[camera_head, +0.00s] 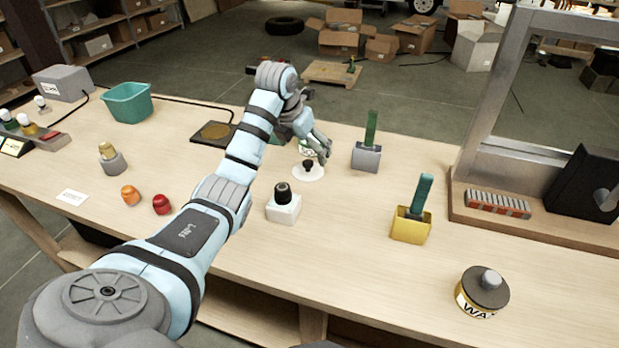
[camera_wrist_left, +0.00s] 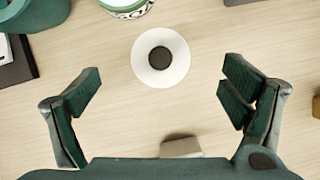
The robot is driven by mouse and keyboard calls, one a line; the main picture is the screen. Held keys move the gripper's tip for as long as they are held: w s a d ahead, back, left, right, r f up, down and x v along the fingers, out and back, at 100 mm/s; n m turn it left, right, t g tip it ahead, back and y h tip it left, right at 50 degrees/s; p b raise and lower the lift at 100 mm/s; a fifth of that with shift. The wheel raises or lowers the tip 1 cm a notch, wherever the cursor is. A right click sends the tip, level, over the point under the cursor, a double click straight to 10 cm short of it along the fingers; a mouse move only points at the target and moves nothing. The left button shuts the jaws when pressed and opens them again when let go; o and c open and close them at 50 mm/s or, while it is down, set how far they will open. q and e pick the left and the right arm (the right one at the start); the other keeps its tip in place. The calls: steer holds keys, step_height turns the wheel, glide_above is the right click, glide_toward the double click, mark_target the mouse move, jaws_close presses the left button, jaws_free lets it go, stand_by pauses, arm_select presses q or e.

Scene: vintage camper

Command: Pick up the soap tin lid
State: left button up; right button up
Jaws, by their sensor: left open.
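The lid, a white disc with a dark round knob (camera_head: 308,170), lies flat on the workbench near the middle. It also shows in the left wrist view as a white disc (camera_wrist_left: 143,69), upper middle and beyond the gap between the fingertips. My left gripper (camera_head: 322,150) hangs just behind and above it in the head view. Its fingers (camera_wrist_left: 165,88) are spread wide with nothing between them. A white and green tin (camera_wrist_left: 128,8) is cut off at the top of the wrist view; in the head view my gripper partly hides it. My right gripper is in neither view.
A white block with a black knob (camera_head: 284,207) stands in front of the lid. A grey block with a green handle (camera_head: 367,157) stands to its right, a yellow one (camera_head: 411,226) farther right. A dark tray (camera_head: 212,131) lies left. Bare wood surrounds the lid.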

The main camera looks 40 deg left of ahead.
mark_target(308, 162)
arm_select(q)
steer(key=b+x, duration=0.1)
steer(key=x, duration=0.5)
steer(key=shift+w+f, duration=0.15)
steer(key=shift+f, duration=0.1)
steer(key=shift+d, duration=0.1)
steer(key=c, duration=1.8)
